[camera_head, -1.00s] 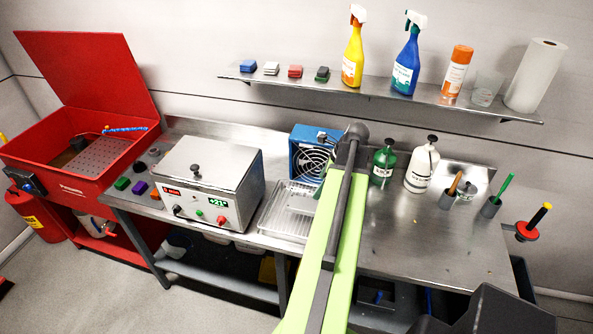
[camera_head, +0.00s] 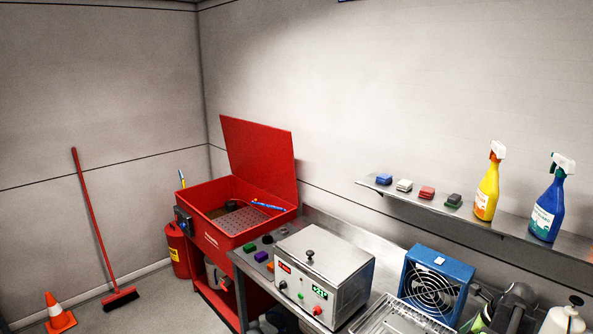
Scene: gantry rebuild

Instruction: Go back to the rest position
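Part of my arm, light green and dark grey, shows at the bottom right edge, in front of the bench and between the blue fan and a white bottle. My gripper's fingers cannot be made out, so nothing shows of what they hold. The steel workbench (camera_head: 343,244) runs along the wall toward the bottom right.
A red parts washer (camera_head: 258,158) stands with its lid up. A steel heated bath (camera_head: 322,268), a blue fan (camera_head: 436,283) and a wire tray (camera_head: 390,320) are on the bench. A wall shelf (camera_head: 480,222) holds spray bottles. A broom (camera_head: 95,220) and a cone (camera_head: 58,314) stand left.

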